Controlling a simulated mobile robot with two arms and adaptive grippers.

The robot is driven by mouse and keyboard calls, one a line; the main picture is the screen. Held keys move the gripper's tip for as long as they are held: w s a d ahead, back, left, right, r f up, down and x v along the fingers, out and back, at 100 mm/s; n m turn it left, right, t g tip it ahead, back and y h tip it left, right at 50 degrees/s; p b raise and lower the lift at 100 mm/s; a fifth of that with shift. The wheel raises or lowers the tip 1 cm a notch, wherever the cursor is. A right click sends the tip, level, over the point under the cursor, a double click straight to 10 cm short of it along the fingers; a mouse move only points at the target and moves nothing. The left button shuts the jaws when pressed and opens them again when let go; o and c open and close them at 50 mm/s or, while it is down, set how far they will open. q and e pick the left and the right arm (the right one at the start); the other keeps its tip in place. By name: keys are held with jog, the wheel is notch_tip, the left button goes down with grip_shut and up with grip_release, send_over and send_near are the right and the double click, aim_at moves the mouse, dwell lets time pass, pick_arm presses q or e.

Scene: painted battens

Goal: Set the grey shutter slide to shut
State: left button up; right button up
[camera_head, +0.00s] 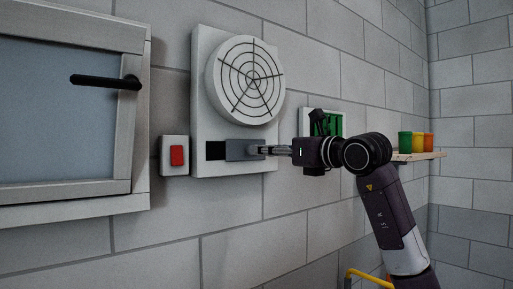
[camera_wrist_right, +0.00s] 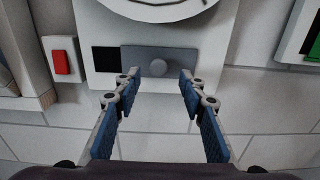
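The grey shutter slide (camera_head: 240,150) sits on the white vent panel (camera_head: 207,100) below the round fan grille (camera_head: 245,80). A dark square opening (camera_head: 216,151) shows left of the slide. In the right wrist view the slide (camera_wrist_right: 185,62) has a round grey knob (camera_wrist_right: 157,69), and the dark opening (camera_wrist_right: 106,60) is beside it. My right gripper (camera_head: 264,150) is in front of the slide's right part. In the right wrist view its fingers (camera_wrist_right: 158,78) are wide apart, one on either side below the knob, with nothing between them. My left gripper is not in view.
A red switch (camera_head: 177,155) on a white plate is left of the panel. A window (camera_head: 60,110) with a black handle (camera_head: 105,82) is further left. A green-fronted box (camera_head: 333,122) is behind my right arm. A shelf (camera_head: 425,156) holds coloured cups (camera_head: 417,142).

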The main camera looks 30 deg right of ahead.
aim_at(250, 150)
jog(key=w, duration=0.2)
jog(key=w+p, duration=0.1)
jog(key=w, duration=0.1)
jog(key=w+p, duration=0.1)
jog(key=w, duration=0.1)
jog(key=shift+a, duration=0.35)
jog(key=shift+s, duration=0.1)
grip_shut()
